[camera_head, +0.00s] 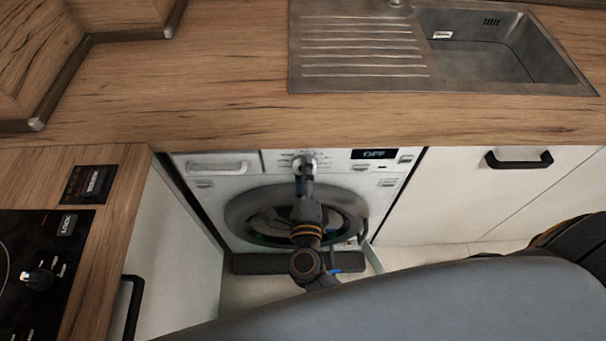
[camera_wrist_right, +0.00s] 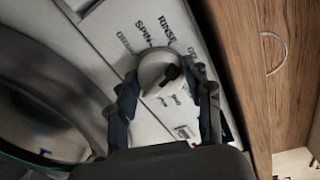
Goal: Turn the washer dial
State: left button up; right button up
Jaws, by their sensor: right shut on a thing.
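The washer (camera_head: 226,205) is white and stands under the worktop, with a dark round door. Its pale round dial (camera_head: 311,160) is on the front panel, and the display (camera_head: 374,154) to its right appears to read OFF. My right gripper (camera_head: 304,171) reaches up in front of the door to the dial and partly covers it. In the right wrist view, the dial (camera_wrist_right: 156,68) has a dark mark and sits between the two fingers of my right gripper (camera_wrist_right: 168,84), which is closed on it. Labels SPIN and RINSE show around it. My left gripper is not in view.
The wooden worktop (camera_head: 200,100) overhangs the washer, with a steel sink (camera_head: 490,45) at the back right. A black hob (camera_head: 40,270) lies at the left. White cabinet fronts with black handles (camera_head: 519,160) flank the washer.

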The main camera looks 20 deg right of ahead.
jog(key=m+b, duration=0.1)
jog(key=m, duration=0.2)
jog(key=shift+m+y, duration=0.3)
dwell(0.3)
jog(key=o, duration=1.2)
jog(key=shift+d, duration=0.1)
jog(key=shift+c, duration=0.2)
jog(key=shift+s, duration=0.1)
jog(key=f+v, duration=0.1)
jog(key=v, duration=1)
jog(key=shift+s+r, duration=0.45)
jog(key=shift+r, duration=0.05)
jog(key=shift+a+f, duration=0.1)
jog(key=shift+a, duration=0.1)
